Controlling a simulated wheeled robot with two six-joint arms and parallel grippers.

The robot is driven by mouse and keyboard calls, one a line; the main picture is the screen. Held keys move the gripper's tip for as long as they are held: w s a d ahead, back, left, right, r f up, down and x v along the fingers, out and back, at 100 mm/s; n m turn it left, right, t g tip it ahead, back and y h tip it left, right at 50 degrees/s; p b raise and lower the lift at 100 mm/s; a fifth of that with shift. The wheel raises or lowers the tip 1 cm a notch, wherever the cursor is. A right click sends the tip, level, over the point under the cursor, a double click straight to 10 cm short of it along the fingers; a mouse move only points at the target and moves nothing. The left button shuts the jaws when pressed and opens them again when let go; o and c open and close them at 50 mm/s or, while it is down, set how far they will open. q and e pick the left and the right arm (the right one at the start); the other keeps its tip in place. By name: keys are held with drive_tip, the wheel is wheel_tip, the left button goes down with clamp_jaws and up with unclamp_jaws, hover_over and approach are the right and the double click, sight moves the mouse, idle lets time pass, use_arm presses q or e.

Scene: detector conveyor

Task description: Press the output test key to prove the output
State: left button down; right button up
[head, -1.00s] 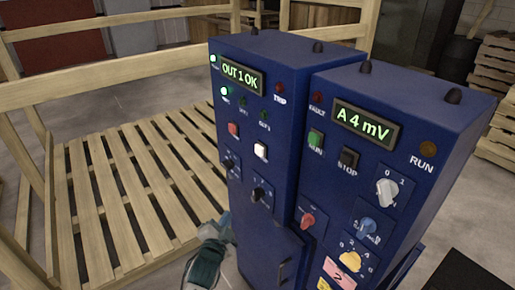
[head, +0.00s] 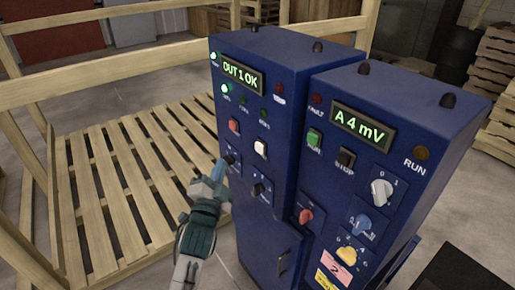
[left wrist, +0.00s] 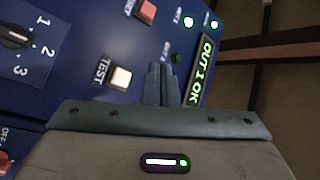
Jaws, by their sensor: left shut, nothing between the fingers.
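The left blue cabinet carries a lit display (head: 242,75) reading "OUT 1 OK". Below it are a red key (head: 234,126) and a white key (head: 261,149). In the left wrist view the white key (left wrist: 120,77) is labelled TEST, and the red key (left wrist: 146,9) is at the top. A black selector knob (left wrist: 15,36) marked 1, 2, 3 is at the left. My left gripper (head: 219,169) is shut and empty in front of the panel's left side. In the left wrist view its fingers (left wrist: 163,84) appear beside the white key, not over it. My right gripper is not in view.
The right blue cabinet has a display (head: 363,126) reading "A 4 mV", a green RUN key (head: 314,138), a black STOP key (head: 346,158) and several knobs. Two green lamps (head: 225,88) glow on the left cabinet. A wooden pallet (head: 130,200) with rails stands to the left.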

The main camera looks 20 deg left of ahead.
sight(259, 148)
use_arm(q)
drive_tip(key=w+d, duration=0.5)
drive_tip(key=w, duration=0.2)
drive_tip(key=shift+d, duration=0.25)
idle(2.0)
drive_tip(key=shift+w+d, duration=0.25)
drive_tip(key=shift+w, duration=0.05)
drive_tip(key=shift+w+d, duration=0.3)
drive_tip(key=shift+w, duration=0.05)
idle(0.8)
drive_tip(key=shift+a, duration=0.1)
drive_tip(key=shift+s+a+p, duration=0.5)
drive_tip(key=shift+s+p, duration=0.05)
drive_tip(key=shift+s, duration=0.2)
